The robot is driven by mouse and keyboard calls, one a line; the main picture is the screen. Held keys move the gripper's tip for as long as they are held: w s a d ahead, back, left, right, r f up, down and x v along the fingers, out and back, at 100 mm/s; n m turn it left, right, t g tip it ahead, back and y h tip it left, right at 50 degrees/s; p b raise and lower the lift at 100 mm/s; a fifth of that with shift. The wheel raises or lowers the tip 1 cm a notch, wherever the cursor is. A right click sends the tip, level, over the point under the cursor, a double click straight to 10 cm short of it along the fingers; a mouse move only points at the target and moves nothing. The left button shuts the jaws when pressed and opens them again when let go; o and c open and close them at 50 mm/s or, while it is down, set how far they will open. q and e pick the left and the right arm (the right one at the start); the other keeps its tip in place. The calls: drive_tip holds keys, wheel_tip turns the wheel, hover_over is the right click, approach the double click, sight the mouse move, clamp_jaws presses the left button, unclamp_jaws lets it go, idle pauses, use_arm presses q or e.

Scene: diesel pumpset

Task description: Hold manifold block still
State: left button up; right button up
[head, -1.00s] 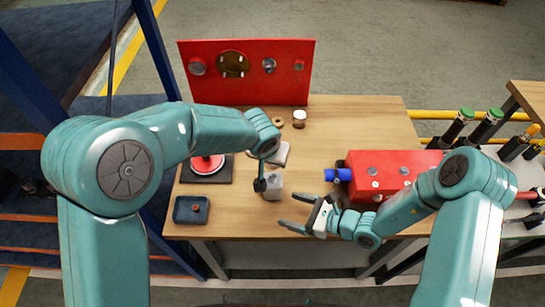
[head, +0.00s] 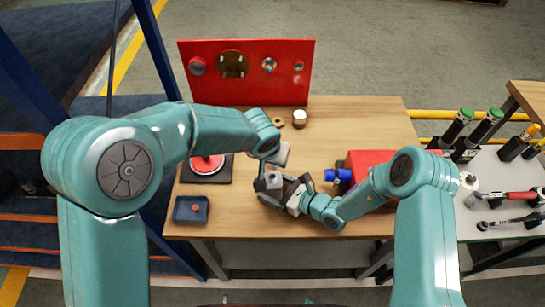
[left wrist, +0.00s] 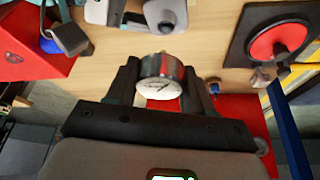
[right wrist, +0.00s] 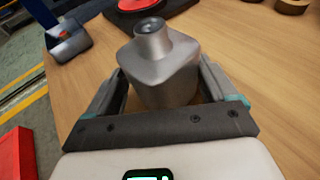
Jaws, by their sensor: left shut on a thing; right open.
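The manifold block (head: 273,181) is a small grey metal block on the wooden table. In the right wrist view the block (right wrist: 160,72) stands upright with a round port on top. My right gripper (head: 287,192) is open, with its fingers on either side of the block; no firm grip shows. My left gripper (left wrist: 160,88) is shut on a round gauge (left wrist: 160,76) with a white dial. It is close to the block, on its panel side; in the head view the gauge is hidden. The block's lower part is partly covered by my right fingers.
A red panel (head: 270,88) stands at the table's back. A dark plate with a red disc (head: 207,164) and a small tray (head: 192,212) lie to the left. A red box (head: 362,163) with a blue fitting (head: 338,175) is to the right.

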drive_tip(key=shift+w+a+f, duration=0.1)
drive_tip(key=shift+a, duration=0.15)
drive_tip(key=c, duration=0.6)
drive_tip(key=o, duration=0.8)
drive_tip(key=c, duration=1.3)
